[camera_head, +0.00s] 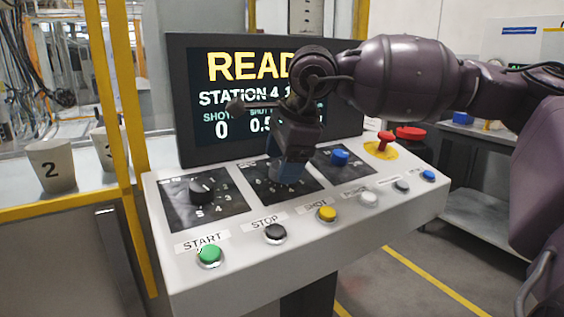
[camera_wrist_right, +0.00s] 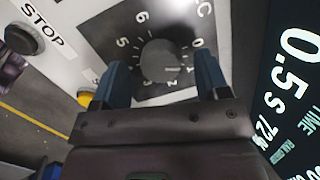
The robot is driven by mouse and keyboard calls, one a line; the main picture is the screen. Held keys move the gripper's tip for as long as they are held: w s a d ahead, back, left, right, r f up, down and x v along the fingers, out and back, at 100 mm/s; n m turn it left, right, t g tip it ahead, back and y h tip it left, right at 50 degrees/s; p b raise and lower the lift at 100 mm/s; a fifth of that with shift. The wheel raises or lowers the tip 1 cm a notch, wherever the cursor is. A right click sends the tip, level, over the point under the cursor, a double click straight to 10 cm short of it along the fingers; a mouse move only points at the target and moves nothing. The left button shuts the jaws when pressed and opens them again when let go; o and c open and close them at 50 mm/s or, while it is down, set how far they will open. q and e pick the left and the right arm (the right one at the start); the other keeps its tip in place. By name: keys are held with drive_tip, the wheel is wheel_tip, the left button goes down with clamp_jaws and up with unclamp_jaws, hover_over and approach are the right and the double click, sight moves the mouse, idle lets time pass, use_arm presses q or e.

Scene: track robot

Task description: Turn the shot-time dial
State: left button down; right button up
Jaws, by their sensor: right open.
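The dial (camera_wrist_right: 166,62) is a round dark grey knob on a black plate with white numbers around it, seen in the right wrist view. In the head view it sits on the middle black plate (camera_head: 307,190) of the console, and my gripper hides most or all of it. My right gripper (camera_head: 288,172) points down at this plate from above. In the right wrist view its two blue fingers (camera_wrist_right: 160,66) are open, one on each side of the knob. I cannot tell whether they touch it. My left gripper is not in view.
Another black dial (camera_head: 203,190) is left of the middle plate, and a blue knob (camera_head: 340,157) is right of it. A row of buttons, from green START (camera_head: 209,254) to blue (camera_head: 428,175), lines the front. The screen (camera_head: 225,105) stands close behind.

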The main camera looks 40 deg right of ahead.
use_arm(q)
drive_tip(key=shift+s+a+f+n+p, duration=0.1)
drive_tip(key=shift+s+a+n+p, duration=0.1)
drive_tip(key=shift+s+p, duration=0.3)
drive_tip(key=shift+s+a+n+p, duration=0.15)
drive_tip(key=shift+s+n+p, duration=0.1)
drive_tip(key=shift+p, duration=0.35)
use_arm(e)
drive_tip(key=v, duration=0.9)
drive_tip(key=shift+r, duration=0.4)
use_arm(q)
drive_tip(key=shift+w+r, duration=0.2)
use_arm(e)
drive_tip(key=shift+s, duration=0.15)
